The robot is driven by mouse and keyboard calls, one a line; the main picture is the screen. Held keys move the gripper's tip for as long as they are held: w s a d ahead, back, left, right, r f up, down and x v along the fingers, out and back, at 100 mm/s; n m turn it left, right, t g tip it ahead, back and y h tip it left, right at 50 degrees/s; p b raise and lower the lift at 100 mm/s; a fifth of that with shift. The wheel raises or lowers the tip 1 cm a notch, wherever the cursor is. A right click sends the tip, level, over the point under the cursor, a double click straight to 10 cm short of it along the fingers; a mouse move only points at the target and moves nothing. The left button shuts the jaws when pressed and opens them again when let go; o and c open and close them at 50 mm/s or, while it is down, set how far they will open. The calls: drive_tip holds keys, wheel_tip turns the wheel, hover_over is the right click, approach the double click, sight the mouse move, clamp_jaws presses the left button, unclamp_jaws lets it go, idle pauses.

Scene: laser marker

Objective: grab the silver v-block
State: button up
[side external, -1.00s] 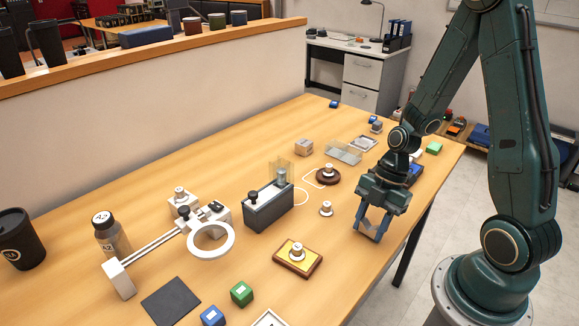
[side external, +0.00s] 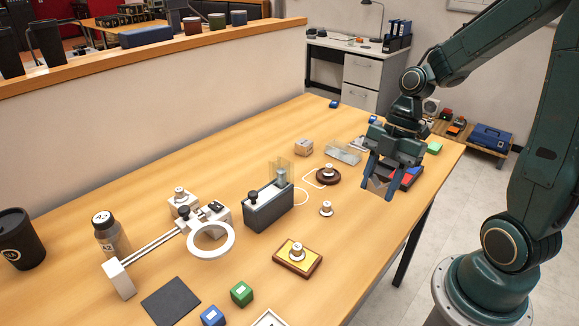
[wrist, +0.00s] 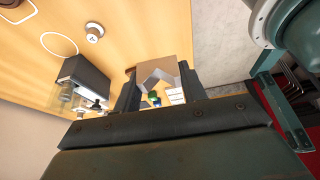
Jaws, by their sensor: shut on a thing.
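The silver v-block (side external: 377,185) is between the fingers of my gripper (side external: 378,189), held above the right part of the table in the side view. In the wrist view the v-block (wrist: 170,65) shows its V notch between the two dark fingers, which press on it from both sides. Its metal looks brownish there. My gripper (wrist: 158,82) is shut on it. The fingers hide part of the block in the side view.
A dark box device (side external: 268,208) stands mid-table, with a small white-topped knob (side external: 326,209) to its right. A yellow-topped plate (side external: 297,266) lies nearer. A blue and red tray (side external: 412,174) is behind my gripper. The table's right edge is close.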

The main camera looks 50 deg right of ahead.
sight(379, 186)
wheel_tip(379, 186, up, 8)
drive_tip(key=shift+f, duration=0.15)
idle(0.7)
